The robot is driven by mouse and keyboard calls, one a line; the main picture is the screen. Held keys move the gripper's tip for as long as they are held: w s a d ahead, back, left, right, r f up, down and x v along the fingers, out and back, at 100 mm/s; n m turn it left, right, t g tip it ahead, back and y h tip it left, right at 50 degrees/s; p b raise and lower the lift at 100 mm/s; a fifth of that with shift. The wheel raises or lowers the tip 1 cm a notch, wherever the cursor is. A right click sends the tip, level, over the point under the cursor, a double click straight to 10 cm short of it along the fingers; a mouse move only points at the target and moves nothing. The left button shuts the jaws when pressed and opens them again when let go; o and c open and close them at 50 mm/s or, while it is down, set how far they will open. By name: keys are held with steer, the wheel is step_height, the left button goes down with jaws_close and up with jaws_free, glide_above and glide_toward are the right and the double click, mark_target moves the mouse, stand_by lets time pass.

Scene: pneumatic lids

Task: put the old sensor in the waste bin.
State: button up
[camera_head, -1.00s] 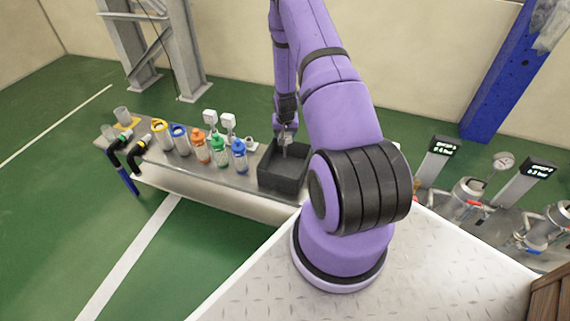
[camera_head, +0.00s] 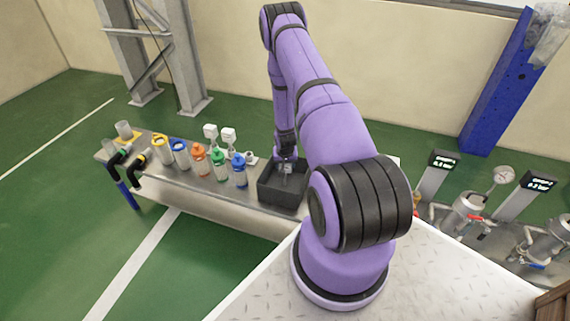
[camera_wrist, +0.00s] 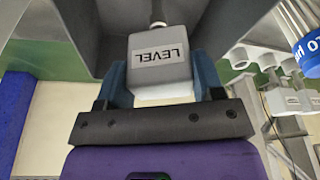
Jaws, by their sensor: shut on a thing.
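A white box-shaped sensor labelled LEVEL (camera_wrist: 160,62) sits between the two fingers of my gripper in the wrist view. My gripper (camera_head: 286,166) is shut on it, inside the opening of the dark grey bin (camera_head: 270,196) in the head view. The bin's walls surround the gripper's tip. A thin stem runs from the sensor's far end. Whether the sensor touches the bin floor cannot be told.
Left of the bin on the metal bench (camera_head: 150,178) stand a blue bottle (camera_head: 240,172), a green bottle (camera_head: 218,164) and an orange bottle (camera_head: 201,158). Two white sensors (camera_head: 229,136) stand behind them. Gauges and valves (camera_head: 465,212) are at the right.

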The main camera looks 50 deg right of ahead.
steer(key=o, duration=0.9)
steer(key=shift+f, duration=0.15)
steer(key=shift+o, duration=0.2)
